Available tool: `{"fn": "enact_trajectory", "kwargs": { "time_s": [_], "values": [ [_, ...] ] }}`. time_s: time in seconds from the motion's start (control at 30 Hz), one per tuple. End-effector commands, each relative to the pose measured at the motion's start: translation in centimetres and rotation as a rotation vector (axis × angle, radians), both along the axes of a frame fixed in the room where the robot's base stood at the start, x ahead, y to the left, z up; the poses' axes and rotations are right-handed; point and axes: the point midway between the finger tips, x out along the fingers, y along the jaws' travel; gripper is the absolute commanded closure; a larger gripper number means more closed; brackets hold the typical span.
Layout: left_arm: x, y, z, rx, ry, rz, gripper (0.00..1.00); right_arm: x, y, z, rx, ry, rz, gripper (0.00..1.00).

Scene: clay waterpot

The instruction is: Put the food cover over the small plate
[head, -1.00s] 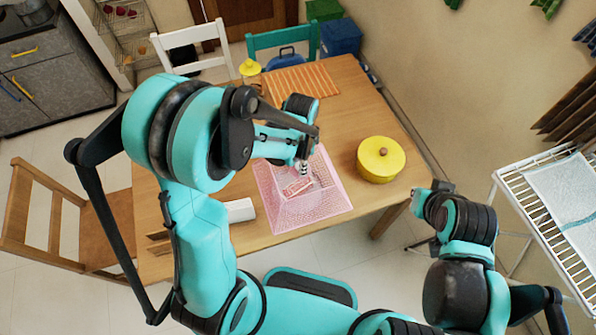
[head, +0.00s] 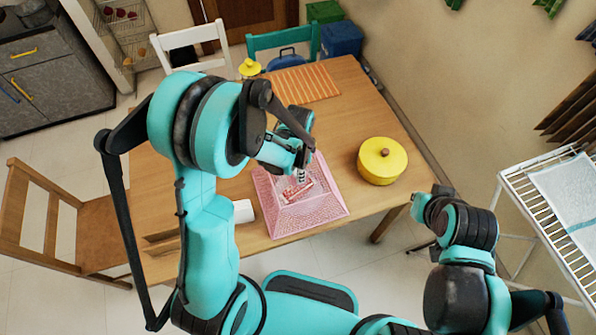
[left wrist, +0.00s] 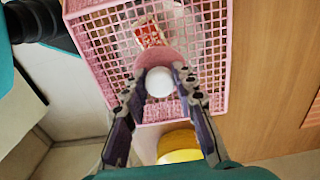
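The pink mesh food cover (head: 290,222) is a wide pyramid at the near edge of the wooden table. In the left wrist view the cover (left wrist: 215,45) has a pink round top with a white knob (left wrist: 159,82). My left gripper (head: 301,172) is over its top, with its fingertips (left wrist: 160,80) closed around the knob. A red and white packet (left wrist: 150,34) shows through the mesh. I cannot make out the small plate; the cover and arm may hide it. My right gripper (head: 420,205) is off the table's right side; its fingers are unclear.
A yellow pot (head: 382,163) stands right of the cover. An orange striped mat (head: 302,84) and a small yellow-topped item (head: 250,68) are at the back. A white object (head: 243,211) is left of the cover. A white wire rack (head: 540,215) stands at right.

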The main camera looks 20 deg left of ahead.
Motion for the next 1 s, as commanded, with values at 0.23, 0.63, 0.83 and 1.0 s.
{"fn": "enact_trajectory", "kwargs": {
  "time_s": [0.23, 0.63, 0.83, 1.0],
  "values": [
    [0.0, 0.0, 0.1, 0.000, 0.000, 0.000, 0.54, 0.0, 0.0, 0.1, 0.000, 0.000, 0.000, 1.00],
    [0.0, 0.0, 3.9, 0.000, 0.000, 0.000, 0.54, 0.0, 0.0, 1.9, 0.000, 0.000, 0.000, 1.00],
    [0.0, 0.0, 8.5, 0.000, 0.000, 0.000, 0.54, 0.0, 0.0, 3.2, 0.000, 0.000, 0.000, 1.00],
    [0.0, 0.0, 11.3, 0.000, 0.000, 0.000, 0.54, 0.0, 0.0, 3.8, 0.000, 0.000, 0.000, 1.00]
  ]
}}
